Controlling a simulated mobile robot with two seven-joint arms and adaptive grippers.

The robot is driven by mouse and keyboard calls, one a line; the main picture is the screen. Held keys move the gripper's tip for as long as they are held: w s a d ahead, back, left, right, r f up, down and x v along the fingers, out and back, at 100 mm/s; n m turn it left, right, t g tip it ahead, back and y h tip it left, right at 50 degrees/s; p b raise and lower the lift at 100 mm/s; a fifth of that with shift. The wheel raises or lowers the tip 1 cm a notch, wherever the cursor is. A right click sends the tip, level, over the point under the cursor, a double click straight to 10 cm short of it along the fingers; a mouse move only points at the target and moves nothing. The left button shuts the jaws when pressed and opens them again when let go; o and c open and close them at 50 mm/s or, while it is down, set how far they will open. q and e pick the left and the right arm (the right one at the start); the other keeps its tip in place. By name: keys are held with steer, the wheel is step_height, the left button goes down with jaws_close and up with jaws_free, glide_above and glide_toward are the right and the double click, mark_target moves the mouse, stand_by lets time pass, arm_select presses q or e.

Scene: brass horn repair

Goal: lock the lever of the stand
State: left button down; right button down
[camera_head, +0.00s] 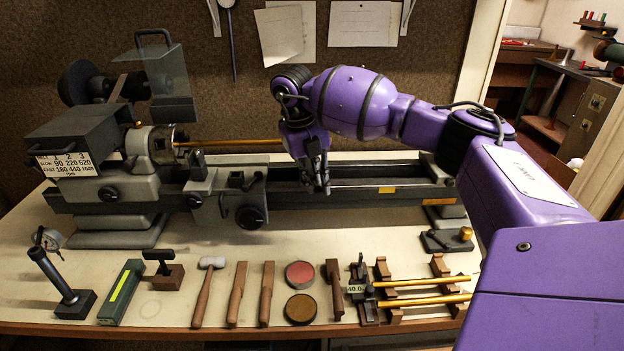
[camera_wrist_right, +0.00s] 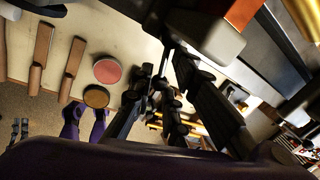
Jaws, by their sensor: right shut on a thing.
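My right gripper (camera_head: 319,184) points down over the lathe bed (camera_head: 375,172), right of the carriage. Its dark fingers also show in the wrist view (camera_wrist_right: 168,48), beside a pale grey block (camera_wrist_right: 208,38). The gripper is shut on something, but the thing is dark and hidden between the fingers. I cannot make out a stand's lever there. A dark post on a block base (camera_head: 68,283) with a dial gauge stands upright but tilted at the bench's front left, far from my gripper.
A brass rod (camera_head: 235,142) runs from the lathe chuck (camera_head: 160,143) and passes behind my right gripper. Along the bench front lie a hammer (camera_head: 204,290), wooden tools, a red tin (camera_head: 300,274) and brass rods on wooden rests (camera_head: 441,265).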

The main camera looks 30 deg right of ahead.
steer(key=shift+s+d+r+n, duration=0.15)
steer(key=shift+d+n, duration=0.3)
steer(key=shift+n, duration=0.45)
arm_select(q)
steer(key=shift+s+d, duration=0.15)
steer(key=shift+s, duration=0.25)
arm_select(e)
steer(key=shift+n, duration=0.3)
steer(key=c, duration=1.9)
jaws_free()
steer(key=shift+c, duration=0.2)
arm_select(q)
steer(key=shift+w+r, duration=0.1)
steer(key=shift+w, duration=0.25)
arm_select(e)
step_height(320, 180, up, 12)
steer(key=a, duration=0.2)
steer(key=shift+a+f, duration=0.15)
steer(key=shift+f, duration=0.05)
arm_select(q)
steer(key=shift+s, duration=0.1)
arm_select(e)
steer(key=shift+f, duration=0.1)
